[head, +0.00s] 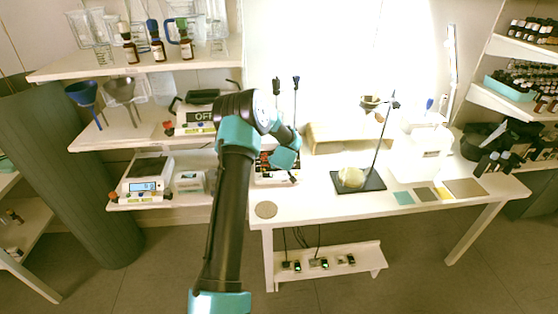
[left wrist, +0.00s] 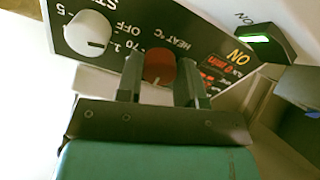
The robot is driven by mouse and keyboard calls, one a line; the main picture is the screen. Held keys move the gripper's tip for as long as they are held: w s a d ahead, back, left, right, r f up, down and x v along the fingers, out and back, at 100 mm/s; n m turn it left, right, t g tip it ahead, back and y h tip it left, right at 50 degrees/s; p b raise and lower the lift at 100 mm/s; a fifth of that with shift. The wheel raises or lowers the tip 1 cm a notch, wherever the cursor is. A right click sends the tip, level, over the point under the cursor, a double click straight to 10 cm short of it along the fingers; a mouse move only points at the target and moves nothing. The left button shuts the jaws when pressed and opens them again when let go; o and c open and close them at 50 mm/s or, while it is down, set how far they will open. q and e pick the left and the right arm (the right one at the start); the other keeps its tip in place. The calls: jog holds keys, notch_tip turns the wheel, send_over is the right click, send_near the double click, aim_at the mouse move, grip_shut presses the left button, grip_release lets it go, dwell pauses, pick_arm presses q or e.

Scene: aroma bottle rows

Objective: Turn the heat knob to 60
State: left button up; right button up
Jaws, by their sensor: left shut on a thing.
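The heat knob (left wrist: 158,68) is red and sits on a dark panel (left wrist: 125,38) marked "HEAT °C", "OFF" and "70". My left gripper (left wrist: 160,78) has one finger on each side of the knob and is shut on it. A pale pointer line shows on the knob's lower part in the left wrist view; the number it points to cannot be read. In the head view my left gripper (head: 291,172) is at the front of the device (head: 264,178) on the table, with the knob hidden there. My right gripper is not in view.
A white knob (left wrist: 87,33) is left of the red one. A green-lit switch (left wrist: 262,39) is at the upper right. On the table (head: 325,205), a dark stand base (head: 343,187) is right of the device, and a round cork-coloured mat (head: 266,209) lies in front.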

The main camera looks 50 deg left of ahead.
pick_arm(q)
jog(key=m, duration=0.6)
jog(key=shift+s, duration=0.1)
jog(key=m, duration=0.7)
jog(key=shift+a, duration=0.1)
dwell(0.3)
jog(key=o, duration=0.9)
jog(key=v, duration=1.7)
jog(key=shift+s+r, duration=0.2)
